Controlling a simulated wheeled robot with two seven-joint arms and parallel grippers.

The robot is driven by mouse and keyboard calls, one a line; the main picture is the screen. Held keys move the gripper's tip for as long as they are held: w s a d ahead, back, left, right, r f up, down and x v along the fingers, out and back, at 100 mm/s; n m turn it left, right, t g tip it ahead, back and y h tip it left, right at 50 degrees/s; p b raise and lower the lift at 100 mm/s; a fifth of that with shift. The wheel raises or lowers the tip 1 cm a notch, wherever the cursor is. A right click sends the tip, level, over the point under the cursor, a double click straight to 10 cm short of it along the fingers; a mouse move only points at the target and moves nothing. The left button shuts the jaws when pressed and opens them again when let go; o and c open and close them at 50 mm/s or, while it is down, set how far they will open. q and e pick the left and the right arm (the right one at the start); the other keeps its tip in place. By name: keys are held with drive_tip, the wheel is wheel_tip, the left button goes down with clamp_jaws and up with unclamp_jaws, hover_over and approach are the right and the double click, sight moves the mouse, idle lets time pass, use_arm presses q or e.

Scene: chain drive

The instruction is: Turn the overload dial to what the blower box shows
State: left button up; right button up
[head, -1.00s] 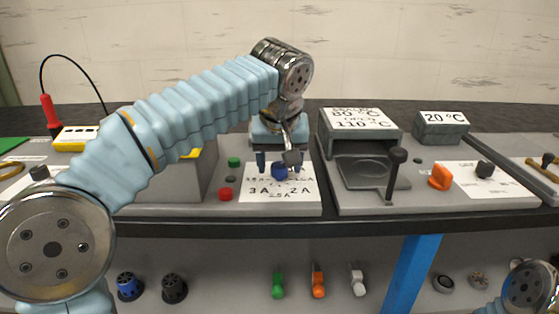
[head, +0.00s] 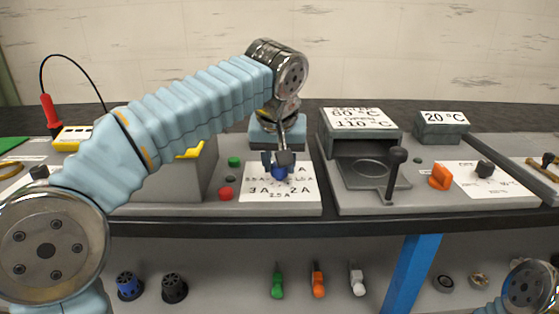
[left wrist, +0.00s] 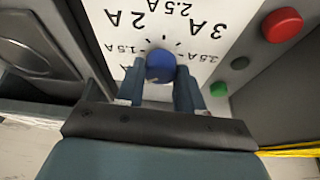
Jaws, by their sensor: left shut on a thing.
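The overload dial (head: 279,174) is a blue knob on a white printed plate (head: 255,192). Amp marks surround it, among them 3 A, 2 A, 2.5 A and 1.5 A. My left gripper (head: 279,159) points down over the dial and is shut on it. In the left wrist view the fingers (left wrist: 159,88) lie on either side of the blue dial (left wrist: 161,66), with the marks upside down. Which mark the dial points at I cannot tell. My right gripper is out of view.
Green (head: 234,161) and red (head: 226,194) buttons sit left of the plate. To the right are a grey oven-like box (head: 361,132), a black-knobbed lever (head: 396,158), an orange knob (head: 440,177) and a 20 °C box (head: 442,131). Coloured parts lie on the shelf below.

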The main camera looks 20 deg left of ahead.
use_arm(q)
drive_tip(key=m+h, duration=0.1)
drive_tip(key=m, duration=0.2)
drive_tip(key=shift+a+m, duration=0.1)
drive_tip(key=shift+m, duration=0.3)
drive_tip(key=shift+a+m+h, duration=0.1)
drive_tip(key=shift+m+h, duration=0.8)
drive_tip(key=shift+m, duration=1)
drive_tip(key=shift+g, duration=0.3)
drive_tip(key=o, duration=1)
drive_tip(key=shift+o, duration=0.2)
drive_tip(key=v, duration=1.3)
drive_tip(key=shift+s+r, duration=0.2)
drive_tip(key=shift+r, duration=0.15)
